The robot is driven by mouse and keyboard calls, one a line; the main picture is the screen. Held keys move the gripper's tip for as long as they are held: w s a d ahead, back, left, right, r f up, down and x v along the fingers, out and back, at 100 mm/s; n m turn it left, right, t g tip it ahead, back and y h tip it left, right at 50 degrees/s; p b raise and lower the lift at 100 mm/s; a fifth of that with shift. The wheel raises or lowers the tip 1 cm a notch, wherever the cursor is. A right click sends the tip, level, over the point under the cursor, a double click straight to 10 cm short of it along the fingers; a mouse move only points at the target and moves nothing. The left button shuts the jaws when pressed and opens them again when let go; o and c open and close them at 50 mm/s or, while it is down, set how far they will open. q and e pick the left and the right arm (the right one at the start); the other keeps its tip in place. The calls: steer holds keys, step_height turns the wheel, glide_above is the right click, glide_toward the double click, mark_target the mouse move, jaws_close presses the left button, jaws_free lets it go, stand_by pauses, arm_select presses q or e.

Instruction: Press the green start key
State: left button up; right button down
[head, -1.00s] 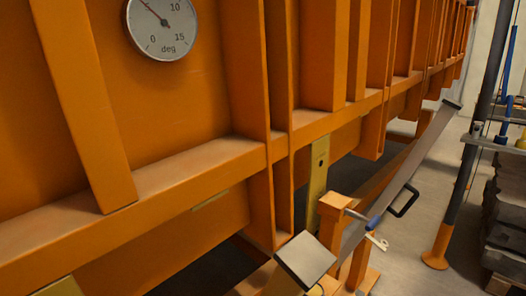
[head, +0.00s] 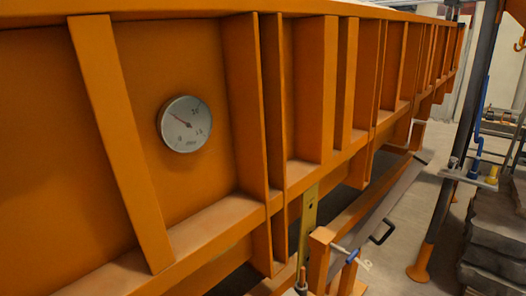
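No green start key shows in the head view. A round white dial gauge (head: 186,124) is fixed to the orange side wall of the sandbed (head: 60,120), left of the middle. Its needle points to the upper left, and its numbers are too blurred to read. Neither of my grippers shows.
An orange post (head: 320,258) stands by the bed's lower edge, with a blue-handled part (head: 351,256) at its top. A long grey sloping beam (head: 385,205) with a black handle (head: 382,233) lies behind it. Grey stacked slabs (head: 495,235) stand at the right. Bare floor (head: 405,235) lies between.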

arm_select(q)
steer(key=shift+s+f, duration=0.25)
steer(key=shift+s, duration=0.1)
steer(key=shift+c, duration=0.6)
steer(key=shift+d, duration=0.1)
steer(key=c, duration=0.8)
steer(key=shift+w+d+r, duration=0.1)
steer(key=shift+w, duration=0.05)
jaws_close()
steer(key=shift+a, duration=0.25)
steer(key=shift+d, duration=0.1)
